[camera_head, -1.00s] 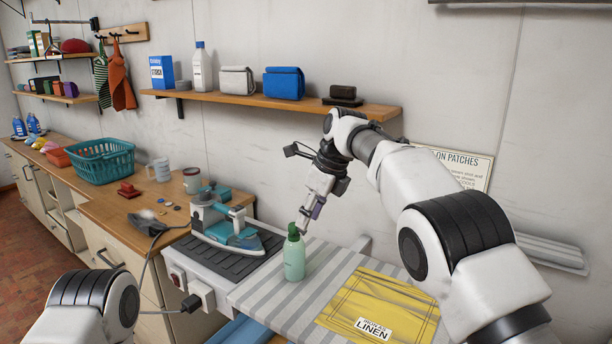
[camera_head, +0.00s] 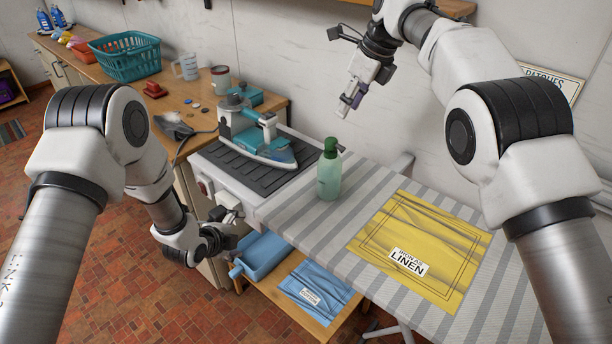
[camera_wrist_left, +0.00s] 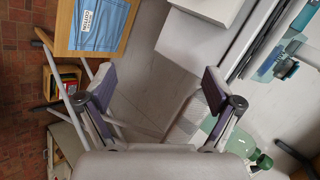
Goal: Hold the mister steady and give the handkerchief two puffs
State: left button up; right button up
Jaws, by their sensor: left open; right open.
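The mister (camera_head: 328,174), a green bottle with a darker green top, stands upright on the striped ironing board. A yellow cloth (camera_head: 432,232) with a label reading LINEN lies flat on the board to its right; it looks like the handkerchief. My right gripper (camera_head: 346,108) is open and empty, above and behind the mister, apart from it. My left gripper (camera_head: 222,240) is low, left of the board's edge. Its spread, empty fingers show in the left wrist view (camera_wrist_left: 163,102), where the mister (camera_wrist_left: 222,138) is partly hidden behind one finger.
A teal iron (camera_head: 255,138) stands on a dark ridged rest left of the mister. A blue cloth (camera_head: 314,290) and a blue bin (camera_head: 265,256) are on a lower wooden shelf. A wooden counter (camera_head: 185,95) with a teal basket (camera_head: 124,54) runs along the wall.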

aim_at(320, 177)
pick_arm(q)
jog(key=w+d+r+m+h, duration=0.1)
jog(key=w+d+r+m, duration=0.1)
jog(key=w+r+m, duration=0.1)
jog(key=w+d+r+m+t+h, duration=0.1)
jog(key=w+d+r+m, duration=0.1)
jog(key=r+m, duration=0.3)
jog(key=w+d+r+m+t+h, duration=0.1)
jog(key=w+d+r+m, duration=0.1)
jog(key=w+r+m, duration=0.2)
jog(key=shift+w+r+m, duration=0.15)
jog(key=shift+r+m, duration=0.3)
jog(key=shift+m, duration=0.35)
jog(key=d+m+g+h, duration=0.1)
jog(key=d+m, duration=0.2)
jog(key=m, duration=0.1)
jog(key=s+d+m+h, duration=0.1)
jog(key=d+m+h, duration=0.1)
jog(key=d+m, duration=0.2)
jog(key=d+r+m+g+h, duration=0.1)
jog(key=d+m, duration=0.3)
jog(key=shift+s+d+r+m+g, duration=0.1)
jog(key=shift+s+d+m+g, duration=0.1)
jog(key=shift+s+m+g, duration=0.15)
jog(key=shift+w+d, duration=0.1)
jog(key=shift+d, duration=0.1)
jog(key=x, duration=0.7)
jog(key=shift+a, duration=0.15)
pick_arm(e)
jog(key=shift+s+r, duration=0.25)
